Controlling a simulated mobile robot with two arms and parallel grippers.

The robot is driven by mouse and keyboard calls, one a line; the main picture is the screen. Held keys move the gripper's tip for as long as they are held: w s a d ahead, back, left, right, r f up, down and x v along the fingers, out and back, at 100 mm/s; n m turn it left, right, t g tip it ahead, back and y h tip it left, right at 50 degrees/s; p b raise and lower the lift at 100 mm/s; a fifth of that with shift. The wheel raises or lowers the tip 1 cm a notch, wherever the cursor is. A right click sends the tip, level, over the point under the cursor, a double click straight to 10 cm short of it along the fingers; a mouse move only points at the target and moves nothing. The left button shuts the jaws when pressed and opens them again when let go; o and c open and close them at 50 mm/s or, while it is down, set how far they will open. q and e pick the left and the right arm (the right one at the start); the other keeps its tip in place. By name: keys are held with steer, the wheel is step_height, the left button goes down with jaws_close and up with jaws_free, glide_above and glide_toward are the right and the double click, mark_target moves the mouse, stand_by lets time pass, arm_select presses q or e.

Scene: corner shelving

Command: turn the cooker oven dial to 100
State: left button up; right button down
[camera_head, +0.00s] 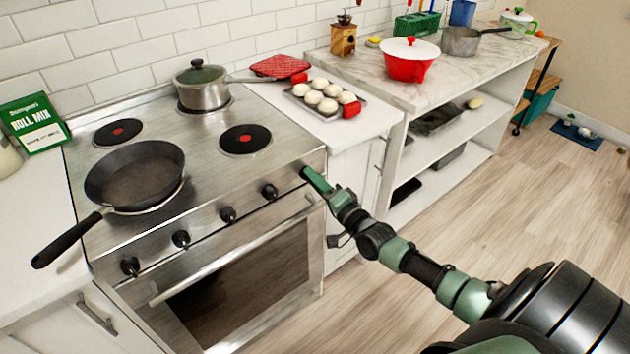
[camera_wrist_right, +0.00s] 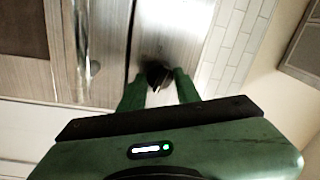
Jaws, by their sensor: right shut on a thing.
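The steel cooker (camera_head: 292,160) stands against the wall, with a row of black dials along its front panel. My right gripper (camera_head: 308,174) is at the right end of that row. In the right wrist view, a black dial (camera_wrist_right: 156,74) sits between the two green fingers of the gripper (camera_wrist_right: 158,88), which are shut on it. This dial is hidden by the gripper in the head view. Its markings cannot be read. The oven door (camera_head: 240,290) below is closed. My left gripper is not in view.
A frying pan (camera_head: 134,178) and a lidded pot (camera_head: 203,88) stand on the hob; the pan's handle juts past the left front. A tray of buns (camera_head: 325,117) lies on the counter at right. The floor (camera_head: 475,220) is clear.

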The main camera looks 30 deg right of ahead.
steer(key=shift+m, duration=0.7)
steer(key=c, duration=1)
jaws_free()
steer(key=s, duration=0.7)
steer(key=shift+s+d+f, duration=0.2)
steer(key=shift+s+f, duration=0.1)
steer(key=shift+s, duration=0.1)
